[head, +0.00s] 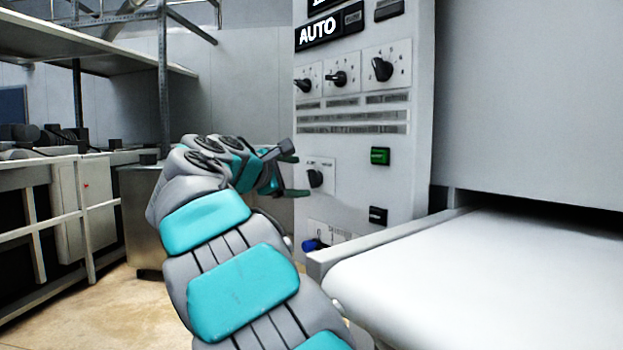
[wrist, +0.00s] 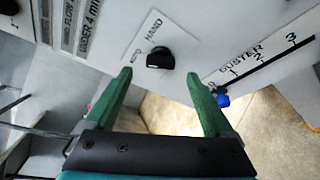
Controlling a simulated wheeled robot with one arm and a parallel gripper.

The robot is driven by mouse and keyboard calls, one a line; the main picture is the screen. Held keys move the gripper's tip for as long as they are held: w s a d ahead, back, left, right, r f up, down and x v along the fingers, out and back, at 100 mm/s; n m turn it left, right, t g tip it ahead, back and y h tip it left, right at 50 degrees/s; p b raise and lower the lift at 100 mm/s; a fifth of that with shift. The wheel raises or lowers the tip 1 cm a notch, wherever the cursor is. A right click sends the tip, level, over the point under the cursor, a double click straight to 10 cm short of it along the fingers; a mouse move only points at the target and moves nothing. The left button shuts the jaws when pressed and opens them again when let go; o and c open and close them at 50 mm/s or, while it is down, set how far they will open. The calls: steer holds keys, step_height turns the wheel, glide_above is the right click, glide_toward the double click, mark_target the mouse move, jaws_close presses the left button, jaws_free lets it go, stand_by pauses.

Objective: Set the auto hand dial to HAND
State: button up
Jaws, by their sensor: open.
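The auto hand dial is a black knob (head: 315,178) on a white plate, low on the left of the grey control panel. In the wrist view the dial (wrist: 160,58) sits beyond and between my fingertips, with the word HAND printed above it and another label, partly legible, to its left. My gripper (head: 290,175) is in front of the panel, beside the dial. Its green fingers (wrist: 158,85) are spread, with the knob apart from both and nothing held. Which mark the knob points to is hard to tell.
The panel has several black dials (head: 381,69) above, a green button (head: 380,156) and a black switch (head: 378,215) to the right. A blue knob (head: 313,245) is below; it also shows in the wrist view (wrist: 222,100). A white conveyor (head: 480,285) lies right.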

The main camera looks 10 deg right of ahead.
mark_target(311, 179)
steer(key=x, duration=0.5)
steer(key=shift+w+d+f, duration=0.1)
steer(key=shift+w+d, duration=0.05)
steer(key=shift+d, duration=0.15)
steer(key=shift+f, duration=0.1)
steer(key=c, duration=1.4)
